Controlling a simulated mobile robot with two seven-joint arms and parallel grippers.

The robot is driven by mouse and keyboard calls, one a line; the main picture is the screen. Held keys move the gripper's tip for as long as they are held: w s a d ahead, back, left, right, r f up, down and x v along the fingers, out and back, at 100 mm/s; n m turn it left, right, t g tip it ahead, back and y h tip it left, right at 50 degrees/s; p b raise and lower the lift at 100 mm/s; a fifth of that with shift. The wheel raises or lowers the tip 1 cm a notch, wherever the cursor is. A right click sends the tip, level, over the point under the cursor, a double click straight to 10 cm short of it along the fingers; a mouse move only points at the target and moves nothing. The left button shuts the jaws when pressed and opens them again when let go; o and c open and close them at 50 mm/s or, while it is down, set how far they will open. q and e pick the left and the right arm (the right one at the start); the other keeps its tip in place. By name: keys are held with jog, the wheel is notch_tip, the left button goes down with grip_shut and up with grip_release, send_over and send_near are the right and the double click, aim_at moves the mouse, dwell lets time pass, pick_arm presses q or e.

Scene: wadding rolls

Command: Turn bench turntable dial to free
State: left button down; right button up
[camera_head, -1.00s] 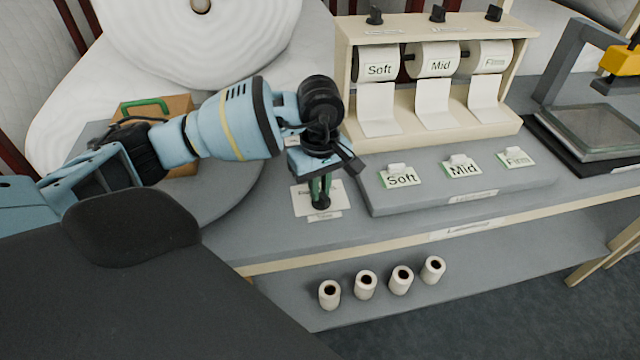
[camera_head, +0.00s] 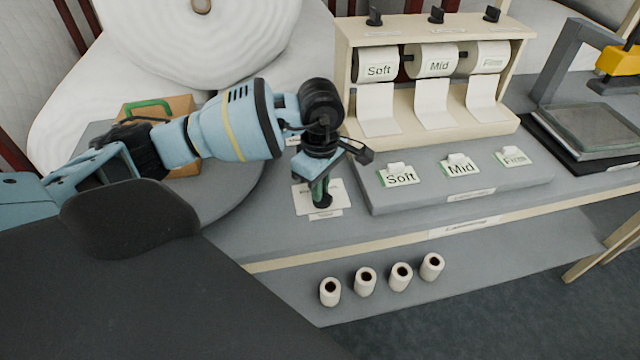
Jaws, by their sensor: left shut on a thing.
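My left gripper (camera_head: 321,198) points down over a small white label plate (camera_head: 304,201) on the grey bench top. It is shut on a small dark piece at the plate, which I take to be the turntable dial; the fingers hide most of it, so its setting cannot be read. The plate's printing is partly covered and too small to read. The grey round turntable (camera_head: 225,200) lies to the left, partly behind my arm. My right gripper is not in view.
A wooden dispenser (camera_head: 430,128) with Soft, Mid and Firm rolls stands at the back. A raised grey tray (camera_head: 460,190) with matching cards lies right of the gripper. Several small rolls (camera_head: 365,280) stand on the lower shelf. A press with a yellow part (camera_head: 617,62) is at far right.

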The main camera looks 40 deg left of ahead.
pick_arm(q)
jog(key=c, duration=1.5)
grip_release()
jog(key=shift+o, duration=0.2)
jog(key=shift+r, duration=3.95)
jog(key=shift+f, duration=0.1)
